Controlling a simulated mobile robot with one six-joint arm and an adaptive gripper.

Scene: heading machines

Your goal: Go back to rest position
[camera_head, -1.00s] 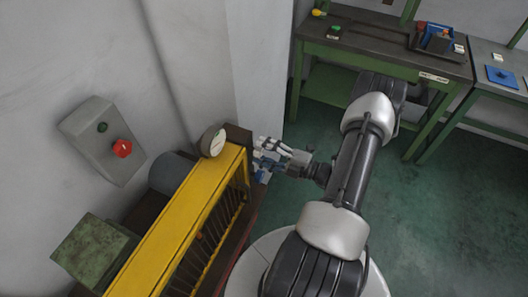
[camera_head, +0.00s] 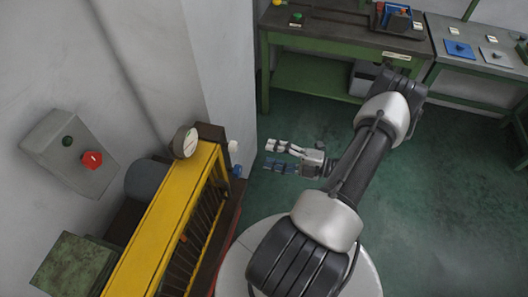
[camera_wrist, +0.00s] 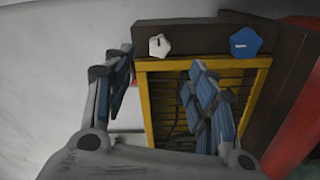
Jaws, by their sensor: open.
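My gripper (camera_head: 272,156) is open and empty in the head view. It hangs over the green floor, to the right of the yellow machine (camera_head: 165,222) and apart from it. In the wrist view my gripper's two blue-padded fingers (camera_wrist: 165,95) are spread wide. Between and beyond them is the machine's end, with a white star-shaped knob (camera_wrist: 159,46) and a blue star-shaped knob (camera_wrist: 245,42) on a dark brown plate. The same white knob (camera_head: 233,146) and blue knob (camera_head: 237,171) show in the head view on the machine's right end.
A grey box with a red button (camera_head: 92,159) is on the left wall. A round gauge (camera_head: 184,142) tops the machine. A green workbench (camera_head: 330,42) with a tray stands at the back, beside a grey table (camera_head: 470,62). The green floor (camera_head: 450,200) at right is clear.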

